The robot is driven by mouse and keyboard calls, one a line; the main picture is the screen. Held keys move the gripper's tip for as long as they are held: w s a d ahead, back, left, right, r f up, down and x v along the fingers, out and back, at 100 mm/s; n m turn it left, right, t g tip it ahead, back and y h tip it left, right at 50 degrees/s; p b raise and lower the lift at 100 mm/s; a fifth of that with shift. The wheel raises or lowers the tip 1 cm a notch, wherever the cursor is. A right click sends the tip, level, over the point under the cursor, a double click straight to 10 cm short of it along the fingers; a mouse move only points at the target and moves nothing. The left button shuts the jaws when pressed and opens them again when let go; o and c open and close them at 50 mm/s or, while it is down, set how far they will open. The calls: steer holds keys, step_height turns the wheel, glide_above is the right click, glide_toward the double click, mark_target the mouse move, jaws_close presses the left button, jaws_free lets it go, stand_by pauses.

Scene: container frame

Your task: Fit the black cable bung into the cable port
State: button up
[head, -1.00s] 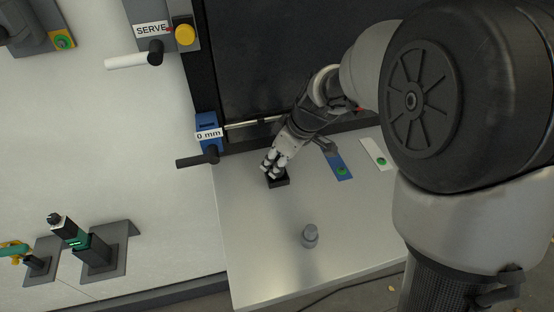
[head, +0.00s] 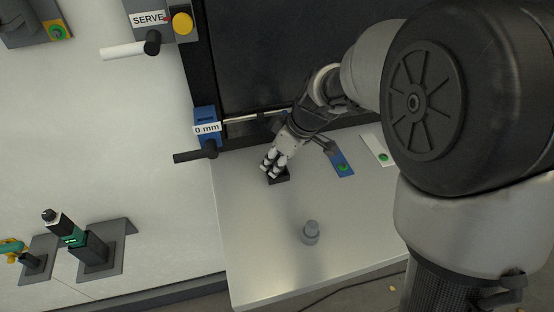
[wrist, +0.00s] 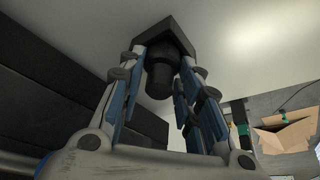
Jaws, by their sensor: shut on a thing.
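My gripper (head: 271,168) is over the pale metal shelf (head: 255,255), pointing down and to the left. Its fingers are shut on the black cable bung (head: 281,178). In the wrist view, the bung (wrist: 159,78) shows as a round black body between the fingers, with a square black part at its far end. The square part is at or close to the shelf surface; I cannot tell whether it touches. I cannot make out the cable port in either view.
Blue (head: 341,163) and white (head: 378,149) tags lie right of my gripper. A dark panel rises behind. A lever (head: 195,155) and a green-lit device (head: 85,245) are at left.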

steer(key=shift+r, duration=0.1)
steer(key=shift+r+p, duration=1.55)
steer(key=shift+r, duration=0.95)
steer(key=shift+f, duration=0.1)
steer(key=shift+f+b, duration=1.25)
steer(key=shift+b, duration=0.15)
steer(key=shift+b, duration=0.7)
steer(key=shift+f+b, duration=1.3)
steer(key=shift+b, duration=0.1)
